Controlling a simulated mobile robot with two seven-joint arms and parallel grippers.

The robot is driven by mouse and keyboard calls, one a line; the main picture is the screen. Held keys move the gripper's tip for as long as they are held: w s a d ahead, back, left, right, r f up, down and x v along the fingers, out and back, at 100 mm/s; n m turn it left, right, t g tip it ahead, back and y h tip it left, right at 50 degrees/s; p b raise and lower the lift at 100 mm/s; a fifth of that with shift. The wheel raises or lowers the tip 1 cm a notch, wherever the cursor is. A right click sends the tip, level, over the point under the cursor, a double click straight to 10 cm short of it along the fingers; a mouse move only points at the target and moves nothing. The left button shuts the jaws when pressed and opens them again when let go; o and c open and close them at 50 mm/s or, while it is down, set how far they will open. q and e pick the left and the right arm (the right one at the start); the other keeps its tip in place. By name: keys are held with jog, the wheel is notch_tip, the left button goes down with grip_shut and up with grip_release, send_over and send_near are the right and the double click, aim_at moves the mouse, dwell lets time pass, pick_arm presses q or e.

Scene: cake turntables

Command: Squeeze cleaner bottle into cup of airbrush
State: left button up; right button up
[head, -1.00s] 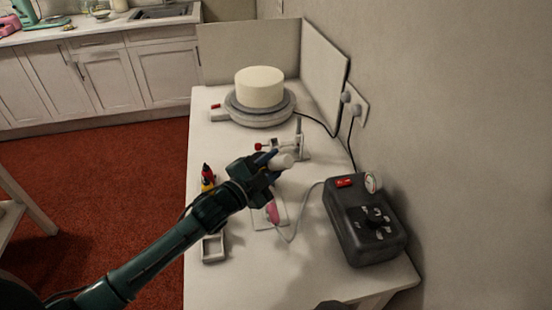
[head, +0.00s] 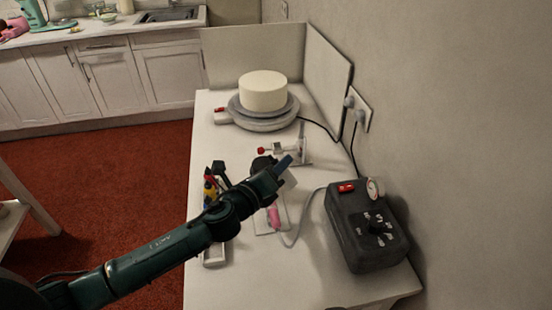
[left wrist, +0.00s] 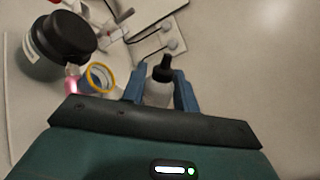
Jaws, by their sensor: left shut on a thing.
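My left gripper (head: 286,168) is above the middle of the table, shut on a pale bottle (head: 291,178). In the left wrist view the bottle (left wrist: 159,91) has a clear, whitish body and a black tapered nozzle, held between two blue fingers. The nozzle points away from the palm. A pink-handled airbrush (head: 274,218) with a hose lies on a white mat, below the gripper in the head view; its cup cannot be made out. Something pink also shows in the left wrist view (left wrist: 71,84), partly hidden. My right gripper is not in view.
A black-lidded jar (left wrist: 66,37) and a yellow ring (left wrist: 100,77) are left of the bottle. A dark compressor (head: 365,240) stands at right. A cake (head: 263,91) sits on a turntable (head: 263,119) behind. Coloured bottles (head: 209,187) and a white tray (head: 215,257) are at left.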

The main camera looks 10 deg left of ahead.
aim_at(289, 175)
pick_arm(q)
jog(key=shift+d+r+y, duration=0.2)
jog(key=shift+r+y, duration=0.05)
jog(key=shift+y, duration=0.35)
jog(key=y, duration=0.1)
jog(key=d+y, duration=0.1)
jog(key=y, duration=0.3)
jog(key=shift+s+d+r+n, duration=0.15)
jog(key=shift+s+r+n, duration=0.05)
jog(key=shift+s+n, duration=0.2)
jog(key=y, duration=0.3)
jog(key=d+y, duration=0.1)
jog(key=y, duration=0.1)
jog(key=shift+s+d+r+n+y, duration=0.1)
jog(key=shift+s+r+n+y, duration=0.2)
jog(key=shift+n, duration=0.1)
jog(key=y, duration=0.2)
jog(key=g+y, duration=0.1)
jog(key=y, duration=0.1)
jog(key=g+y, duration=0.1)
jog(key=shift+s+d+r+n+y, duration=0.3)
jog(key=shift+d+n+y, duration=0.05)
jog(key=shift+n+y, duration=0.05)
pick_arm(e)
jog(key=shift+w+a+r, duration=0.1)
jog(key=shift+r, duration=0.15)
